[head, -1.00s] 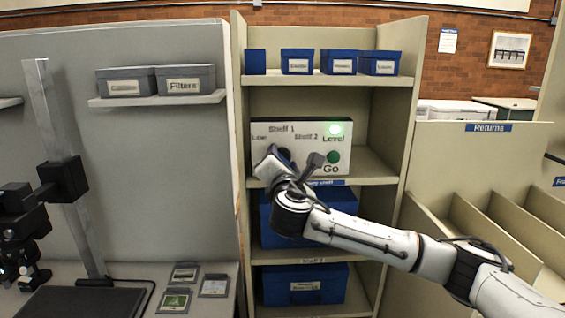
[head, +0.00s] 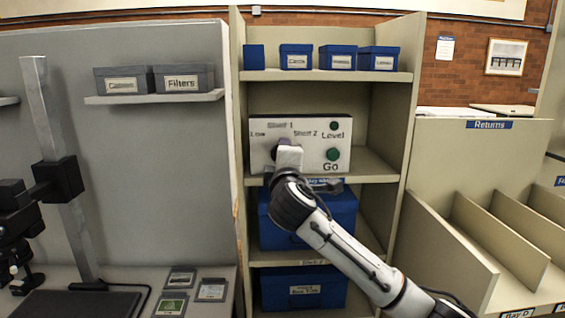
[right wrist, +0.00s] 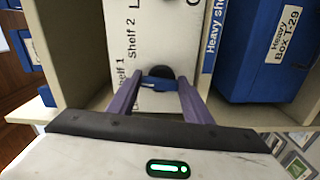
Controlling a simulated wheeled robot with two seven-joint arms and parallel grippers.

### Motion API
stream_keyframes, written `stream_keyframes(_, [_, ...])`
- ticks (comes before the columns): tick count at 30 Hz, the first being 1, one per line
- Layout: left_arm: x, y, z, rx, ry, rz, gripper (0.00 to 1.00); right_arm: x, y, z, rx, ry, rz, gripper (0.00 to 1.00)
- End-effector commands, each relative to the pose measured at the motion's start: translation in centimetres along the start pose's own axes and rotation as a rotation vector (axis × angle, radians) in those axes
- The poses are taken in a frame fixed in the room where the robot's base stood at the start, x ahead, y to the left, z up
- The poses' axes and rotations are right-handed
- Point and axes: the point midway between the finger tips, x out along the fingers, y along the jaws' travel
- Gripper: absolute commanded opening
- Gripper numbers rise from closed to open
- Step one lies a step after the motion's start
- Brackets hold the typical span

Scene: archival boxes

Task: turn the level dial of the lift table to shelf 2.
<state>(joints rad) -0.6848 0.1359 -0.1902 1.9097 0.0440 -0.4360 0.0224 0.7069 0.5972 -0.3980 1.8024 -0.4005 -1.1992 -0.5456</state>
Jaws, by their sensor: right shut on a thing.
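The white control panel (head: 342,150) stands on the middle shelf, with the labels Low, Shelf 1, Shelf 2, Level and Go. The level dial (right wrist: 160,72), dark with a blue grip bar, is at the panel's left; my right gripper mostly hides it in the head view. My right gripper (head: 288,150) is in front of the panel. In the right wrist view its purple fingers (right wrist: 158,92) are shut on the dial's grip bar. Which label the dial points to cannot be told. The green Go button (head: 332,154) is clear; the lamp (head: 334,126) by Level looks dark. My left gripper is not in view.
A blue box (head: 345,215) sits on the shelf below the panel, another (head: 305,288) lower down. Small blue boxes (head: 340,58) line the top shelf. The shelf unit's side walls flank the panel. Returns bins (head: 490,215) stand at the right, a copy stand (head: 62,190) at the left.

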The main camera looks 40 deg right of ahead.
Motion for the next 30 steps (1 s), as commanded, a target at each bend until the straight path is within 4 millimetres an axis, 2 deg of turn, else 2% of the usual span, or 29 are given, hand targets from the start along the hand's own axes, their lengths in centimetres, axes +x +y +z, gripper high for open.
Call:
stream_keyframes(18, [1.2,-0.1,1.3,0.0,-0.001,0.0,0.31,0.0,-0.5,0.0,0.556,0.0,-0.004,0.23])
stream_keyframes(30, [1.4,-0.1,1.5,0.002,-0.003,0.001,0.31,0.0,-0.5,0.0,0.748,0.0,-0.004,0.23])
